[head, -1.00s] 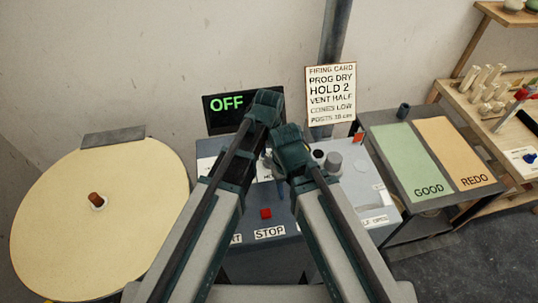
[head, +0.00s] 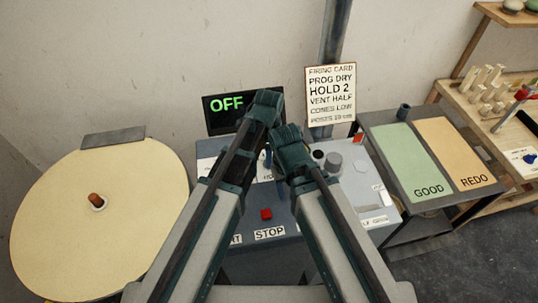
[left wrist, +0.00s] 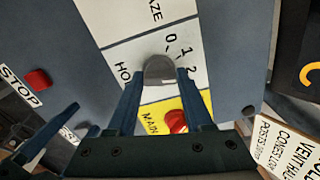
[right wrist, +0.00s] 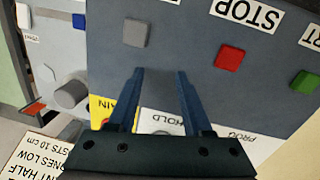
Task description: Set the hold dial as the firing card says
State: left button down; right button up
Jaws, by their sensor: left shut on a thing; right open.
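My left gripper (left wrist: 160,76) is shut on this dial, one finger at each side. I cannot tell which number it points to. My right gripper (right wrist: 160,73) is open and empty over the panel, near the HOLD label (right wrist: 169,116). In the head view my arms hide the dial.
The display (head: 226,105) reads OFF. A red STOP button (head: 266,214) is on the panel's front part. A red main switch (left wrist: 176,121) on a yellow plate is close by the dial. A round cream board (head: 100,240) is at left; GOOD and REDO mats (head: 412,155) are at right.

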pick_arm(q)
jog(key=shift+m, duration=0.4)
dwell(0.3)
jog(key=shift+c, duration=1.5)
grip_release()
jog(key=shift+r, duration=0.15)
pick_arm(e)
jog(key=shift+r, duration=0.15)
pick_arm(q)
notch_tip(320, 180, up, 14)
jog(key=p, duration=1.3)
jog(key=shift+f+p, duration=0.25)
jog(key=shift+p, duration=0.15)
pick_arm(e)
notch_tip(320, 180, up, 14)
jog(key=shift+f, duration=0.2)
